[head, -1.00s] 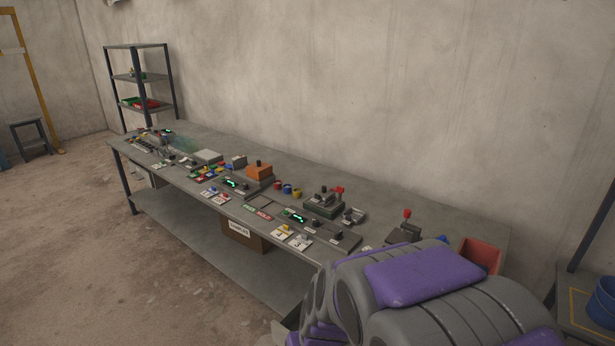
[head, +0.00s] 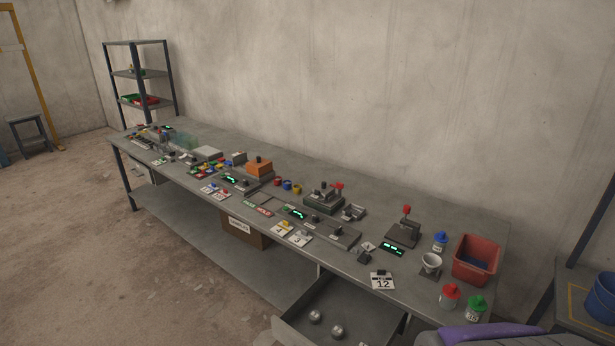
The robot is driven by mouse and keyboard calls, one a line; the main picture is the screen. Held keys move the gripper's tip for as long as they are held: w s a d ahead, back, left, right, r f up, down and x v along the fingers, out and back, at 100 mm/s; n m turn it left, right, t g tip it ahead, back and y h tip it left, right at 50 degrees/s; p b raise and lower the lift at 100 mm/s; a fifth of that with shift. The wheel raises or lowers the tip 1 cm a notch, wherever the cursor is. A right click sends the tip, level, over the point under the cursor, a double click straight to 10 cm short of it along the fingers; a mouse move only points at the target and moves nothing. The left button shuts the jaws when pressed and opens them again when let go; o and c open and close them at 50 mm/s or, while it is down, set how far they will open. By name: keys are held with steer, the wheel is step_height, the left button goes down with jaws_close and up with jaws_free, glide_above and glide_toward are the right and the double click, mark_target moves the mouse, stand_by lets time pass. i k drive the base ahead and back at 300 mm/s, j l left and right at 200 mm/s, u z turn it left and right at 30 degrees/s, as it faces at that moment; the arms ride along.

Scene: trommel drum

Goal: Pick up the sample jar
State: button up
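Three small lidded jars stand at the right end of the long grey workbench (head: 330,182): a blue-lidded jar (head: 440,242), a red-lidded jar (head: 449,297) and a green-lidded jar (head: 475,308). I cannot tell which one is the sample jar. The blue-lidded one is beside the red bin; the other two are close together near the front edge. Part of my grey and purple arm shows at the bottom right, below the green-lidded jar. My gripper is not in view.
A red bin (head: 490,265) with blue contents stands behind the jars. A white cup (head: 431,262) and a "12" card (head: 382,281) are to their left. An open drawer (head: 372,322) with metal balls sticks out in front. A blue bucket (head: 601,300) stands at far right.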

mark_target(446, 304)
steer(key=z, duration=0.85)
